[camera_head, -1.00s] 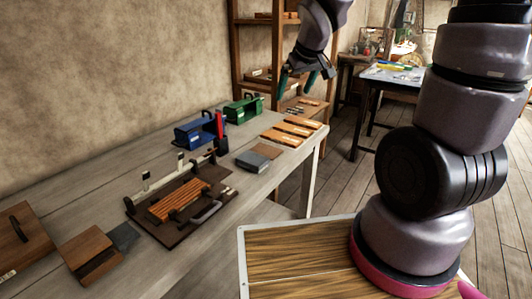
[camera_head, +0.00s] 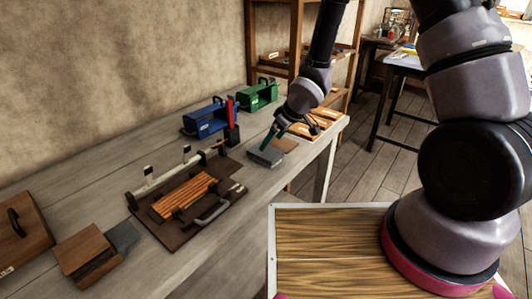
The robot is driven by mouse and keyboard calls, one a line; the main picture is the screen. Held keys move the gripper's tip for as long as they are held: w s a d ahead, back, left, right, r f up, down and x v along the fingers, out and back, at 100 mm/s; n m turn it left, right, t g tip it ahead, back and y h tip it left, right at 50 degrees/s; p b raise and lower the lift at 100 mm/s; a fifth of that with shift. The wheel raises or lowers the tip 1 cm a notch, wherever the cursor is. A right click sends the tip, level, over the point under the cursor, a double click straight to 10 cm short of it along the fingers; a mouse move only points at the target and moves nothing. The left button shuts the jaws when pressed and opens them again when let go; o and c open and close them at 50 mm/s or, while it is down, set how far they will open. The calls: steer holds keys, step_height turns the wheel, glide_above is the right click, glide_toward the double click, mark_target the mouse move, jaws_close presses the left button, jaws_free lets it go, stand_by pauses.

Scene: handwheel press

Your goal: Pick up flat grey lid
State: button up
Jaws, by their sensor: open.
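The flat grey lid (camera_head: 263,158) lies on the wooden workbench, near its right end, with its upper face partly behind my gripper's fingers. My gripper (camera_head: 275,141) is open and points down at the lid's far side. One teal finger reaches close to the lid; whether it touches cannot be told. I see nothing held between the fingers.
A brown flat piece (camera_head: 286,145) lies just behind the lid. A blue box (camera_head: 205,121), a green box (camera_head: 259,95) and a red-and-black item (camera_head: 232,126) stand further back. A dark board with orange slats (camera_head: 186,194) lies to the left.

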mark_target(266, 151)
steer(key=shift+x, duration=2.75)
steer(key=shift+s+d, duration=0.1)
steer(key=shift+d, duration=0.05)
steer(key=shift+f, duration=0.3)
steer(key=c, duration=1.1)
steer(key=shift+o, duration=0.2)
